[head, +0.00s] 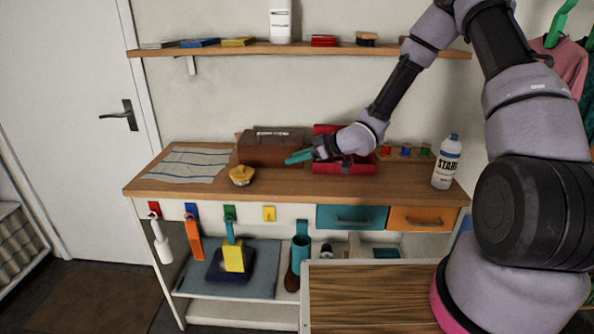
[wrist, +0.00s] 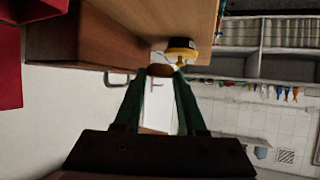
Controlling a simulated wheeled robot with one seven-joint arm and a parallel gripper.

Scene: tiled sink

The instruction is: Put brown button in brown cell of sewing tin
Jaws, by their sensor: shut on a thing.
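My gripper (head: 300,156) with teal fingers reaches in from the right over the worktop, just in front of the brown box. In the wrist view its two fingers (wrist: 160,72) close on a small round brown button (wrist: 159,70) at their tips. The button is too small to make out in the head view. The sewing tin (head: 362,168) is a red box with a raised lid, standing behind and below my wrist. My arm hides part of it, and its cells cannot be made out. Red surfaces at the left edge of the wrist view (wrist: 10,60) seem to be the tin.
A brown wooden box (head: 270,150) stands left of the tin and also shows in the wrist view (wrist: 75,38). A yellow-topped object (head: 241,175) and a striped cloth (head: 187,165) lie further left. Thread spools (head: 405,150) and a white bottle (head: 447,163) stand right.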

